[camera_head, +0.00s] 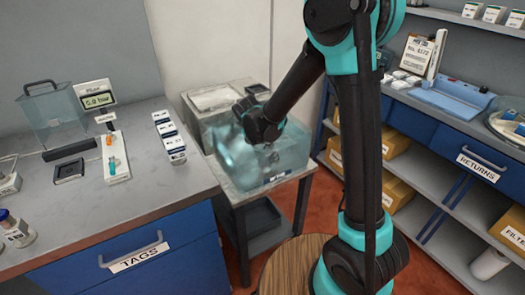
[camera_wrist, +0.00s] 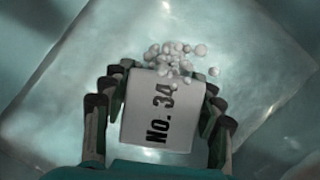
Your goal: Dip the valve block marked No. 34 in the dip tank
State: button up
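The valve block (camera_wrist: 150,112) shows in the wrist view with a white face marked "No. 34". My gripper (camera_wrist: 163,88) has its fingers on both sides of the block and is shut on it. A cluster of pale bubbles (camera_wrist: 172,58) sits at the block's far edge. In the head view, the dip tank (camera_head: 293,150) is a clear box of bluish liquid on a stand. My gripper (camera_head: 268,158) reaches down into the tank there. The block cannot be made out clearly in the head view.
A grey bench (camera_head: 150,195) with a "TAGS" drawer (camera_head: 135,258) stands left of the tank. It holds a "5.0 bar" display (camera_head: 97,100), a clear box (camera_head: 50,112) and a row of labelled blocks (camera_head: 170,138). Shelving with a "RETURNS" drawer (camera_head: 478,165) is at right. A round wooden top (camera_head: 290,270) is in front.

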jog(key=o, duration=0.4)
jog(key=shift+r, duration=0.1)
